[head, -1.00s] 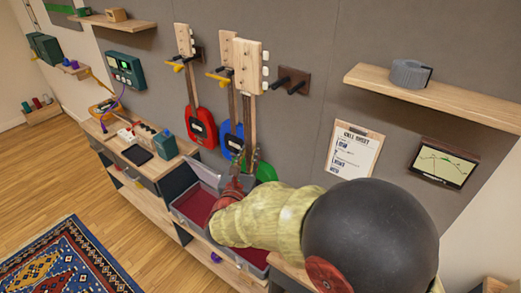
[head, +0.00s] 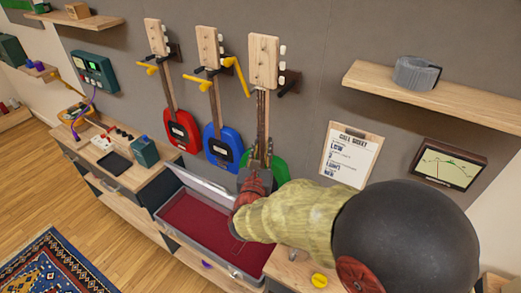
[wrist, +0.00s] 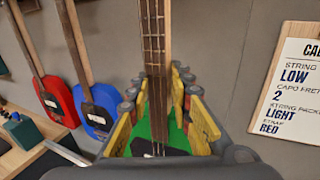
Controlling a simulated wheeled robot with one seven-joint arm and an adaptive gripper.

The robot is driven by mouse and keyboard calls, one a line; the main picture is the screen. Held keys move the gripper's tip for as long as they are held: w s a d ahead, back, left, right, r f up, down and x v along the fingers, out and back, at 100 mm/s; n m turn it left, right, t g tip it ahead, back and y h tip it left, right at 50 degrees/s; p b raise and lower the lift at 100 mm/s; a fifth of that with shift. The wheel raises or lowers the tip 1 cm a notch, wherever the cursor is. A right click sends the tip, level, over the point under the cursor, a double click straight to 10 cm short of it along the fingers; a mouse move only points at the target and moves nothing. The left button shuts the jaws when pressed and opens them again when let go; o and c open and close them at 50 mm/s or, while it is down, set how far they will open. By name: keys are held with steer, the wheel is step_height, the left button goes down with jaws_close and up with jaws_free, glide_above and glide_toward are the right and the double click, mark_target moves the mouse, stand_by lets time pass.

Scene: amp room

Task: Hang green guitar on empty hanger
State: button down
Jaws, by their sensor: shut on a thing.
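The green guitar hangs upright in my gripper in the head view. Its pale headstock (head: 263,58) overlaps the dark empty hanger (head: 289,82), whose pegs show at the headstock's right. I cannot tell whether they touch. My gripper (head: 256,168) is shut on the lower neck, just above the green body (head: 279,168). In the wrist view, my yellow-padded fingers (wrist: 157,95) stand on both sides of the neck (wrist: 155,45), with the green body (wrist: 150,132) behind them. The fingers hide part of the body.
The red guitar (head: 181,130) and blue guitar (head: 222,147) hang to the left, on hangers with yellow parts. An open case (head: 185,213) with red lining lies below. A shelf (head: 460,98) juts out at right, above a clipboard (head: 347,153) and a framed screen (head: 448,163).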

steer(key=shift+w+d+r, duration=0.15)
steer(key=shift+w+d, duration=0.3)
steer(key=shift+w, duration=0.25)
steer(key=shift+w+d+r, duration=0.15)
steer(key=shift+w+d, duration=0.25)
steer(key=shift+w, duration=0.25)
steer(key=shift+w+d+f+b, duration=0.1)
steer(key=shift+w+d+b, duration=0.5)
steer(key=shift+w, duration=0.45)
steer(key=shift+w+d+b, duration=0.4)
steer(key=shift+w+d, duration=0.35)
steer(key=shift+w, duration=0.25)
steer(key=shift+b, duration=0.8)
steer(key=shift+f+b, duration=1.15)
steer(key=shift+f, duration=0.1)
stand_by(0.5)
